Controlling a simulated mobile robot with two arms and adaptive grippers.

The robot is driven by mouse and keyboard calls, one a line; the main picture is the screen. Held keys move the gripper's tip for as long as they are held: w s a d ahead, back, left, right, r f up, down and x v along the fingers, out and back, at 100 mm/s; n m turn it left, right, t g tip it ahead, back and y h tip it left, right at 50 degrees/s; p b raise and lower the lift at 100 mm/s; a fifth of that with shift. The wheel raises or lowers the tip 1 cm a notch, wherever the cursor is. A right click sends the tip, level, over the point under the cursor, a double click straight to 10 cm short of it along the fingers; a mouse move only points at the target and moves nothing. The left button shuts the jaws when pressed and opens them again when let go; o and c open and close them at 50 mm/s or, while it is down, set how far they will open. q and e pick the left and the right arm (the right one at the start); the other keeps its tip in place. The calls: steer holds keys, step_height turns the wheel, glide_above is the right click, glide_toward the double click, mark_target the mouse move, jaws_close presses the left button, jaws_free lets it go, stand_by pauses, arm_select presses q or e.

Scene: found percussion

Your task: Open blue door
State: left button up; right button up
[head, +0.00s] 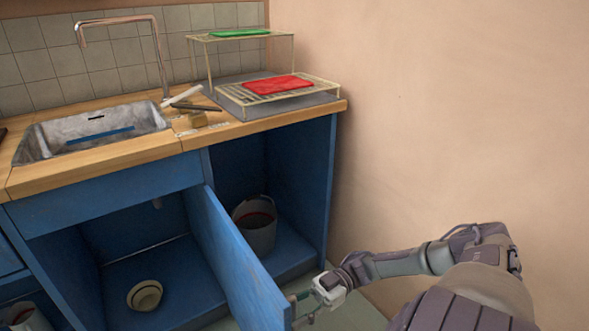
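The blue door (233,258) stands swung out from the blue cabinet under the sink, seen at a steep angle. The cabinet's dark inside shows to the left of it. My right gripper (297,309) is at the door's outer edge, low in the head view, with its arm coming in from the right. Its fingertips look spread and are close to or touching the door edge. Whether they hold a handle or the edge cannot be made out. My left gripper is out of view.
A pot (145,295) sits inside the left compartment and a bucket (256,224) in the right one. The wooden counter (110,163) bears a sink (95,133) and a rack with a red mat (277,85). A bare wall (430,120) closes off the right.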

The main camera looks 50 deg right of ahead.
steer(key=shift+d, duration=0.1)
steer(key=v, duration=1.1)
steer(key=shift+d, duration=0.4)
steer(key=shift+s, duration=0.1)
